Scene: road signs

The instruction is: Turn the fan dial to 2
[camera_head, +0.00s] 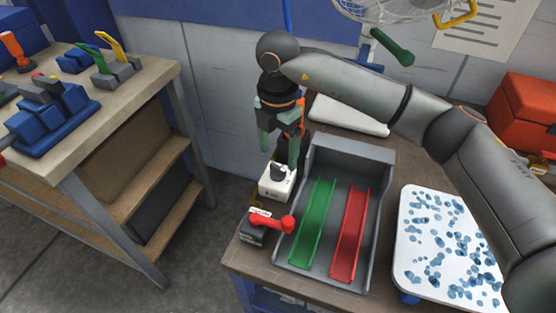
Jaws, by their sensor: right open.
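The white dial box (276,187) with a dark knob on top stands near the left edge of the wooden table. The number markings on it are too small to read. The fan (395,8) shows only partly at the top, with a wire cage and a yellow handle. My right gripper (280,153) points down just above the dial box, open, with its greenish fingers close to the knob. I cannot tell whether they touch it. My left gripper is not in view.
Right beside the dial box is a grey tray (348,149) with a green and a red ramp. A red-knobbed lever (272,223) stands in front. A white blue-spotted board (447,250) and a red box (526,112) are at right. A separate workbench (140,88) stands at left.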

